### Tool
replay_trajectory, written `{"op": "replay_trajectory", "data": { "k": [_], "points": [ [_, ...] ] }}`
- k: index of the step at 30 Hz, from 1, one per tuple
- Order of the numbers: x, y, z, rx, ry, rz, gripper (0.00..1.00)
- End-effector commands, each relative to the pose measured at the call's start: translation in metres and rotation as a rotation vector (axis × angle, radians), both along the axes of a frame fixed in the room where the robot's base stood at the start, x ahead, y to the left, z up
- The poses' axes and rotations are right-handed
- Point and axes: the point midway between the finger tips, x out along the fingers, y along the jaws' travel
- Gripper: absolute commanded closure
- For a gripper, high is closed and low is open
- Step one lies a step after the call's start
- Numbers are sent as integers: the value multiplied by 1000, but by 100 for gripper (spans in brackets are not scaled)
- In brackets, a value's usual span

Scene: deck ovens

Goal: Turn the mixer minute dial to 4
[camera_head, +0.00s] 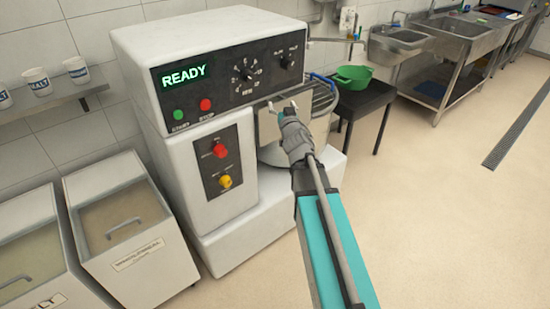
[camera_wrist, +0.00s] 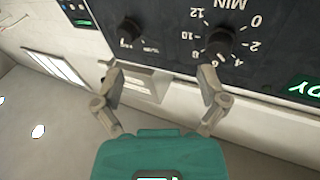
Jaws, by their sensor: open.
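The white mixer (camera_head: 222,160) has a dark control panel with a green READY display (camera_head: 185,75). Its black minute dial (camera_head: 246,74) is at the panel's middle; it shows close up in the wrist view (camera_wrist: 219,43), ringed by numbers from 0 to 12 under the label MIN. I cannot tell which number its pointer marks. My gripper (camera_head: 283,106) is open and empty, in front of and below the panel's right part. In the wrist view my gripper (camera_wrist: 157,75) has its right fingertip just below the minute dial in the picture, seemingly apart from it.
A second black knob (camera_head: 286,62) sits right of the dial; it is left in the wrist view (camera_wrist: 129,30). Red (camera_head: 206,104) and green (camera_head: 180,115) buttons are below the display. The mixer's bowl (camera_head: 322,122) is behind my gripper. A green bowl (camera_head: 353,76) stands on a dark table.

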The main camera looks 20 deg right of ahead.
Motion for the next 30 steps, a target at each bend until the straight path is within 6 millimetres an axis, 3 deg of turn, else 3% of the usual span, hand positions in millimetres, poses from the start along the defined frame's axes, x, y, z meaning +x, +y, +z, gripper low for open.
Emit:
{"op": "replay_trajectory", "data": {
  "k": [16, 30],
  "points": [
    [-14, -6, -20, 28, 253, -161, 8],
    [-37, 0, -45, 44, 509, -239, 8]
  ]
}}
